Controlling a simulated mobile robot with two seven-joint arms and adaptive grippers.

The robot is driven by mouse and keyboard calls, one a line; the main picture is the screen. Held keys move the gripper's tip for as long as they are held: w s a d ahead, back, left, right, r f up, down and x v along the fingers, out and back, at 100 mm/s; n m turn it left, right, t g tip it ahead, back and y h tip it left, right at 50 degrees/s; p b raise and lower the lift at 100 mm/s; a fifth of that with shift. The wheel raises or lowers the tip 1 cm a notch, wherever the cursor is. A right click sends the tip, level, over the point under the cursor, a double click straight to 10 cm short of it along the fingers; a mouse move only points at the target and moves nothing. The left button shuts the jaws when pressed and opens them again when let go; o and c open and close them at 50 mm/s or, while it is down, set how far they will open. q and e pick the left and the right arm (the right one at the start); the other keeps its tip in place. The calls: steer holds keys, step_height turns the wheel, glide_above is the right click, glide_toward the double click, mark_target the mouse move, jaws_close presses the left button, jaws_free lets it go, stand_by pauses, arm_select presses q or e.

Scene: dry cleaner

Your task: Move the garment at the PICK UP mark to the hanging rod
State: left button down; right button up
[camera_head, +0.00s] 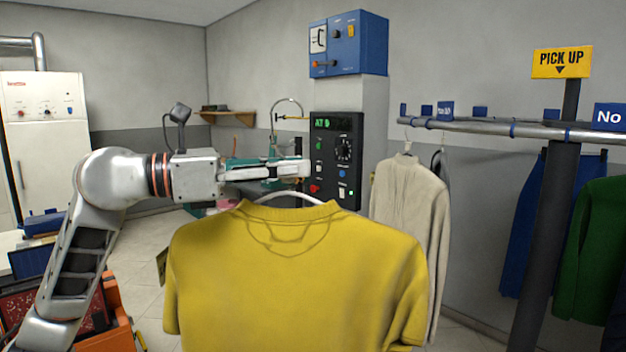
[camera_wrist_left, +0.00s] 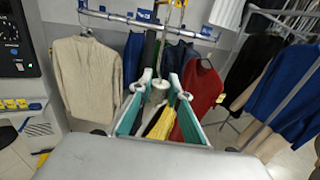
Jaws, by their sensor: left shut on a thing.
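My left gripper (camera_head: 303,168) is shut on the hanger of a yellow T-shirt (camera_head: 300,275). The shirt hangs upright below the fingers, in front of me, with the white hanger (camera_head: 290,197) showing at its neck. In the left wrist view the fingers (camera_wrist_left: 160,85) close around the hanger's neck, and a strip of yellow cloth (camera_wrist_left: 161,124) shows between them. The metal hanging rod (camera_head: 480,127) runs at the right, apart from the shirt; it also shows in the left wrist view (camera_wrist_left: 120,17). The yellow PICK UP sign (camera_head: 562,62) stands above the rod's dark post (camera_head: 545,240). My right gripper is not in view.
A beige garment (camera_head: 405,200), a blue one (camera_head: 522,220) and a green one (camera_head: 595,240) hang at the rod. Blue tags (camera_head: 445,110) sit along it. A black control panel (camera_head: 336,160) stands behind the shirt. An orange crate (camera_head: 110,315) is at lower left.

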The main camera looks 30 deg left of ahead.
arm_select(q)
steer(key=s+a+b, duration=0.1)
steer(key=a, duration=0.1)
steer(key=s+a+b, duration=0.1)
steer(key=a, duration=0.2)
steer(key=s+a+b, duration=0.1)
steer(key=a, duration=0.2)
steer(key=shift+s, duration=0.4)
steer(key=shift+s+a+b, duration=0.25)
steer(key=shift+a+b, duration=0.05)
steer(key=shift+a, duration=0.25)
steer(key=shift+s+a, duration=0.15)
steer(key=shift+a, duration=0.05)
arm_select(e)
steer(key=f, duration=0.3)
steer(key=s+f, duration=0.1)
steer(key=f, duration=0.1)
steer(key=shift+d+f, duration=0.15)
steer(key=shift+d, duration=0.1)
